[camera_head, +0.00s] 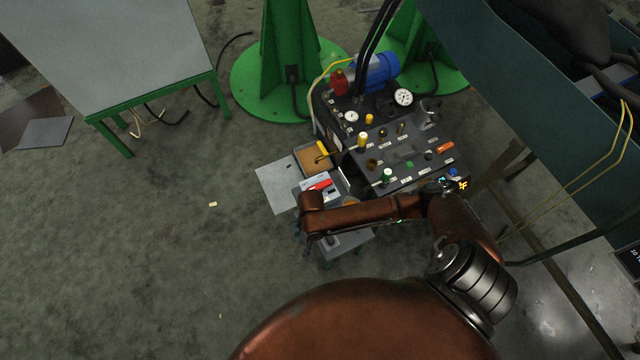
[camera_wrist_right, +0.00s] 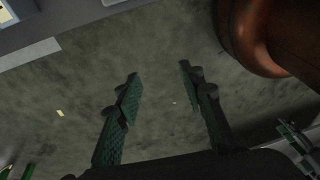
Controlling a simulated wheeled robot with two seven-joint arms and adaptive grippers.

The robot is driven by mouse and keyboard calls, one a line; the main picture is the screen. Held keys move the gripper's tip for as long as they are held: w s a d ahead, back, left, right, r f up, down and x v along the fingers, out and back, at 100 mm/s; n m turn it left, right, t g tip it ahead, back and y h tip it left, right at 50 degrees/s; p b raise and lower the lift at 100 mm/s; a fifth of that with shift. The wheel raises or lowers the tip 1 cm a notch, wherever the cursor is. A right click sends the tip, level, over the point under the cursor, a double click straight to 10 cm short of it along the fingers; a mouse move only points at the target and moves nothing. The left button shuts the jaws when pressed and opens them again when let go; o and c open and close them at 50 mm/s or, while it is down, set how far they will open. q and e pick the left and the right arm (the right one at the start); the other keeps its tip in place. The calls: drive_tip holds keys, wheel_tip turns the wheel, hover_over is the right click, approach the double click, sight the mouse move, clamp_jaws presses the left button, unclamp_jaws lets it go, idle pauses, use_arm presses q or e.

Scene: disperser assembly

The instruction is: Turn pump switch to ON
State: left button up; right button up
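A dark control panel (camera_head: 400,155) stands right of centre in the head view, with several small knobs and switches. An orange switch or handle (camera_head: 445,147) lies on its right side, and a green and white knob (camera_head: 387,176) is near its front. The labels are too small to read, so I cannot tell which is the pump switch. My right gripper (camera_head: 302,238) hangs left of the panel's front, away from the controls and partly hidden by the wrist. In the right wrist view my right gripper (camera_wrist_right: 158,82) is open and empty above the floor. My left gripper is out of view.
Trays with a yellow-handled tool (camera_head: 323,149) and a red item (camera_head: 320,184) sit at the panel's left. A blue motor (camera_head: 377,72) and gauges (camera_head: 403,97) are at the back. Green pillars (camera_head: 288,50) stand behind. The floor (camera_head: 180,230) at left is mostly clear.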

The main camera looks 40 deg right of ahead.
drive_tip(key=w+d+r+h, duration=0.2)
drive_tip(key=w+d, duration=0.6)
drive_tip(key=d, duration=0.2)
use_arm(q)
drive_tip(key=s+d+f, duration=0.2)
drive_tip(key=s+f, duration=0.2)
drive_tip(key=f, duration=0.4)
use_arm(e)
wheel_tip(320, 180, up, 4)
drive_tip(key=r, duration=0.1)
hover_over(320, 185)
drive_tip(key=shift+a+f+t+h, duration=0.2)
drive_tip(key=shift+f+t+h, duration=0.1)
drive_tip(key=shift+h, duration=0.1)
drive_tip(key=shift+d, duration=0.2)
drive_tip(key=shift+f, duration=0.35)
wheel_tip(320, 185, down, 6)
drive_tip(key=b, duration=0.3)
drive_tip(key=shift+f, duration=0.15)
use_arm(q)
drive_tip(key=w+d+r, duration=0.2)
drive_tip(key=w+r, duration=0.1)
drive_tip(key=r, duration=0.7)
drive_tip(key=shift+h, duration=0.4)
use_arm(e)
drive_tip(key=shift+f, duration=0.25)
drive_tip(key=shift+c, duration=0.4)
drive_tip(key=shift+a, duration=0.1)
clamp_jaws()
